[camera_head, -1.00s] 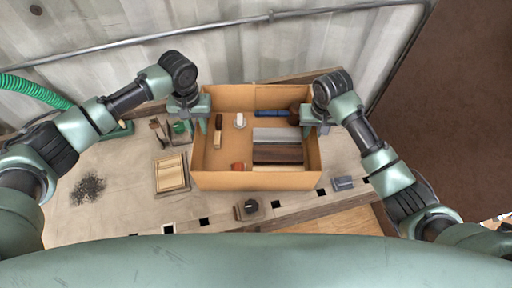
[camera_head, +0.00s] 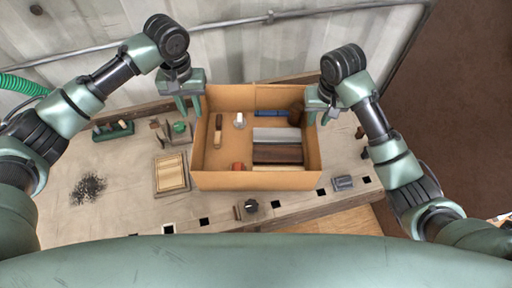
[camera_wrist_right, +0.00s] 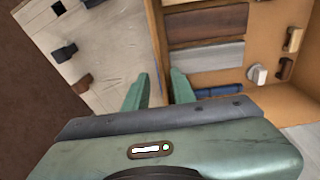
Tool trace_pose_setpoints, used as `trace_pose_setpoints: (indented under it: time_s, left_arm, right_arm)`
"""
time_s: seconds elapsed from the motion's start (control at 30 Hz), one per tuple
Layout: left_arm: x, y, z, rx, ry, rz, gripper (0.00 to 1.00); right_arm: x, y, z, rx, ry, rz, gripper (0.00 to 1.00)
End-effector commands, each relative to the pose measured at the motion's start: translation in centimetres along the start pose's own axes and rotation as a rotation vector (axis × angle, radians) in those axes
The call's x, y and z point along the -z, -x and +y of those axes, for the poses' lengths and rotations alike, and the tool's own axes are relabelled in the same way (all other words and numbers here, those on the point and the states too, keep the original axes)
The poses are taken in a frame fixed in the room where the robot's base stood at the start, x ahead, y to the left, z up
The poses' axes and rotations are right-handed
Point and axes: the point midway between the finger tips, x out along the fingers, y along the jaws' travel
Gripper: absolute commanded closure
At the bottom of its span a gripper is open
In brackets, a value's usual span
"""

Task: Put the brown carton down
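The brown carton (camera_head: 255,181) is an open-topped box resting upright on the workbench. It also shows in the wrist view (camera_wrist_right: 262,40). Inside it are wooden blocks or planks, a grey slab (camera_head: 276,135), a blue item (camera_head: 271,113), a brown-handled tool (camera_head: 217,132) and a small red piece. My left gripper (camera_head: 190,106) is open and empty, just outside and above the carton's left wall.
The workbench (camera_head: 120,190) has a wooden framed block (camera_head: 171,173), a green-topped item (camera_head: 179,128) and a green plane-like tool (camera_head: 112,130) left of the carton. A dark knob (camera_head: 251,206) lies in front and a grey block (camera_head: 343,183) at right. A corrugated wall stands behind.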

Motion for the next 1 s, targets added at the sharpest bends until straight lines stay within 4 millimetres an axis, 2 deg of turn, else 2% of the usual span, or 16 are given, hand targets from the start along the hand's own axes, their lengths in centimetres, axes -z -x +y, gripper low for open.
trace_pose_setpoints:
  time_s: [0.1,0.3,1.0]
  left_arm:
    - [0.0,0.0,0.0,0.0,0.0,0.0,0.75]
    - [0.0,-0.1,0.0,0.0,0.0,0.0,0.75]
    - [0.0,-0.1,0.0,0.0,0.0,-0.001,0.75]
  right_arm:
    - [0.1,2.1,0.0,0.001,0.0,0.003,0.75]
    - [0.0,3.9,0.0,0.0,-0.001,0.0,0.75]
    - [-0.1,4.1,0.0,0.0,0.0,-0.001,0.75]
